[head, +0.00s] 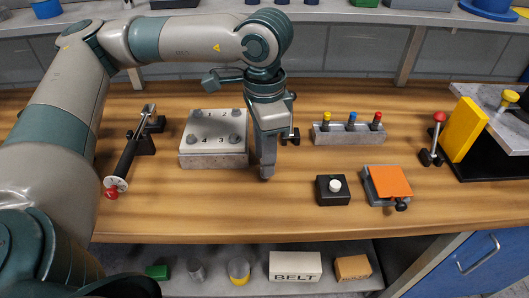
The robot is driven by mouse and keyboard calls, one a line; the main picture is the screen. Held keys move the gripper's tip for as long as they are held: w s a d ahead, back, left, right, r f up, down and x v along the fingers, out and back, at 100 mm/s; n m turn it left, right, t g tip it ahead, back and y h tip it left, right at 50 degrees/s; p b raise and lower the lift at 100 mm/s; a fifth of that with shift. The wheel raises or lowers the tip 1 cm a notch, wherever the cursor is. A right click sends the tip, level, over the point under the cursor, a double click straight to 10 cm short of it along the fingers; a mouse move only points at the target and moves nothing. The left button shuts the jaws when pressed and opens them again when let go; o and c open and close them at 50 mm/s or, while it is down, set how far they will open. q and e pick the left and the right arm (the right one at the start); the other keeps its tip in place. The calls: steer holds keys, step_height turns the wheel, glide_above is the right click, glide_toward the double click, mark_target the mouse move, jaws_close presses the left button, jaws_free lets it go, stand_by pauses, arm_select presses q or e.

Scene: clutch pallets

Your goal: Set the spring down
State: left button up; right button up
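My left gripper (267,170) points down over the wooden bench, just right of a grey pallet (214,162). The pallet has round pegs and the numbers 2, 3 and 4 visible on its top. The gripper is seen edge-on, so its fingers overlap and I cannot tell whether they are open or shut. I cannot make out a spring; if one is between the fingers, it is hidden. My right gripper is not in view.
A block with yellow, blue and red pegs (348,133), a black button box (332,190) and an orange-topped box (389,185) stand to the right. A red-knobbed lever (125,163) stands left of the pallet. Bare bench (230,210) lies in front.

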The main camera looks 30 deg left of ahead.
arm_select(q)
steer(key=shift+r, duration=0.15)
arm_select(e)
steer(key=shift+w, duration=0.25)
